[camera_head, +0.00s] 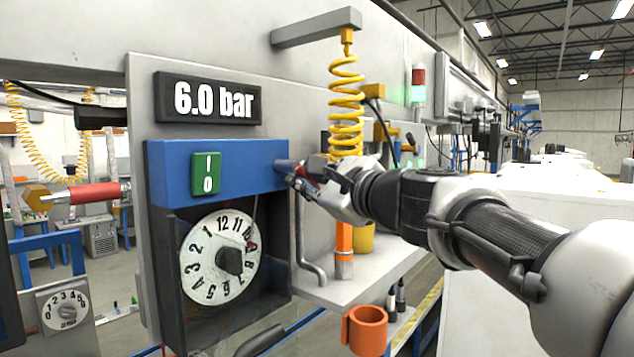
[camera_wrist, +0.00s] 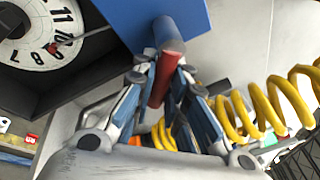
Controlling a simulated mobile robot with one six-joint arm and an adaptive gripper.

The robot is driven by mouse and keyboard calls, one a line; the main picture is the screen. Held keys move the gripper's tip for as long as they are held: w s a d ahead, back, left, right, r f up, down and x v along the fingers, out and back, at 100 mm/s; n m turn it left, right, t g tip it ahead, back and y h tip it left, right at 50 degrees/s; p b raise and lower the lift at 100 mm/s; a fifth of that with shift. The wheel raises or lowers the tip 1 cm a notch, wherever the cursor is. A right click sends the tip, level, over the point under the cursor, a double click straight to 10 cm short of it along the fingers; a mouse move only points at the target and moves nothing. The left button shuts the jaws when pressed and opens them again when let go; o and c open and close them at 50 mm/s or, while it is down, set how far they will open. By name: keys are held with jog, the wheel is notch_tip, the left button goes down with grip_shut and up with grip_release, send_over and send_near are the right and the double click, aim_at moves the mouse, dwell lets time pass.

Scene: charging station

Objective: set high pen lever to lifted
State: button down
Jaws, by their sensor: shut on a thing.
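The high pen lever (camera_wrist: 167,60) sticks out from the right end of the blue housing. It has a grey base and a red grip. My gripper (camera_head: 292,172) is shut on it, and in the wrist view my gripper (camera_wrist: 163,82) has a finger on each side of the red part. In the head view the fingers hide most of the lever. Below the blue housing (camera_head: 222,168) is a round white dial (camera_head: 207,271) with numbers, a dark central knob and a thin red-tipped pen (camera_head: 251,246) at its upper right. Whether the pen touches the dial I cannot tell.
A green switch (camera_head: 206,173) sits on the blue housing, under a display (camera_head: 208,98) reading 6.0 bar. A coiled yellow hose (camera_head: 346,100) hangs close behind my gripper. A bent grey pipe (camera_head: 300,238) and an orange cup (camera_head: 367,330) are below.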

jog(key=shift+f+n+b, duration=0.1)
jog(key=shift+n+b, duration=0.2)
jog(key=shift+b, duration=0.45)
jog(key=n+b, duration=0.1)
jog(key=b, duration=0.1)
jog(key=n+b, duration=0.1)
jog(key=b, duration=0.1)
jog(key=shift+w+d+t, duration=0.15)
jog(key=shift+w+t, duration=0.05)
jog(key=shift+t, duration=0.1)
jog(key=n+b, duration=0.1)
jog(key=b, duration=0.1)
jog(key=r+n+y+b, duration=0.1)
jog(key=n+b, duration=0.1)
jog(key=shift+w+d+r+b, duration=0.1)
jog(key=shift+w+r+b, duration=0.1)
jog(key=shift+b, duration=0.2)
jog(key=shift+r+n+y+b, duration=0.35)
jog(key=shift+n+b, duration=0.25)
jog(key=shift+n, duration=0.15)
jog(key=shift+r+n+y+b, duration=0.2)
jog(key=shift+n+y+b, duration=0.15)
jog(key=shift+n+b, duration=0.35)
jog(key=shift+r, duration=0.1)
jog(key=c, duration=1.8)
grip_release()
jog(key=shift+c, duration=0.2)
jog(key=shift+s, duration=0.1)
